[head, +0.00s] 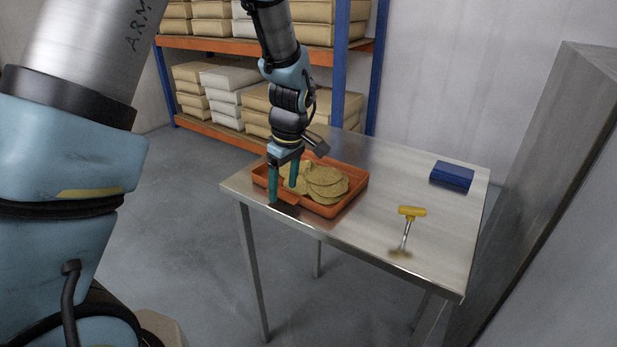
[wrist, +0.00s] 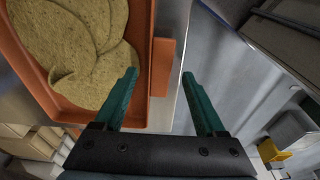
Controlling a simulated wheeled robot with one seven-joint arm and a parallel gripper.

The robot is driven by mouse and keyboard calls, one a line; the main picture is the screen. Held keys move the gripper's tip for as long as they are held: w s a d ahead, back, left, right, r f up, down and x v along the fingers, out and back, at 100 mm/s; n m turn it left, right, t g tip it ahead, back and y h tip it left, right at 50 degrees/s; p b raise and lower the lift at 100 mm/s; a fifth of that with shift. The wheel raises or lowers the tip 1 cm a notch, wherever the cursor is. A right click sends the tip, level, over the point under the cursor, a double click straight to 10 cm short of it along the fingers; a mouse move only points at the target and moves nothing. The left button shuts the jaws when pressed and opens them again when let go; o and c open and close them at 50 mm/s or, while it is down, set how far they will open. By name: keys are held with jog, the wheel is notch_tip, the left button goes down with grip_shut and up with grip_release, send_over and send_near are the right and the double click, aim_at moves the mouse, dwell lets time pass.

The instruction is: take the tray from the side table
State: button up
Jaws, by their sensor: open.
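The orange tray (head: 336,205) sits on the left end of the steel side table (head: 380,180). It holds several flat, round, yellow-brown chips (head: 325,182). My gripper (head: 281,194) points down at the tray's near left edge, with its teal fingers apart. In the wrist view the open fingers (wrist: 159,85) reach toward the tray (wrist: 143,95), which fills the upper left. A flat orange tab (wrist: 160,67) on the tray's side lies between the lines of the two fingers. I cannot tell whether either finger touches the tray.
A blue box (head: 452,174) lies at the table's back right. A shelf with boxes (head: 225,90) is behind the table, and a grey metal surface (head: 560,170) rises at the right. The tabletop's middle is clear.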

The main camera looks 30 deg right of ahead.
jog(key=shift+f, duration=0.45)
grip_shut()
dwell(0.3)
jog(key=shift+w, duration=0.1)
dwell(0.7)
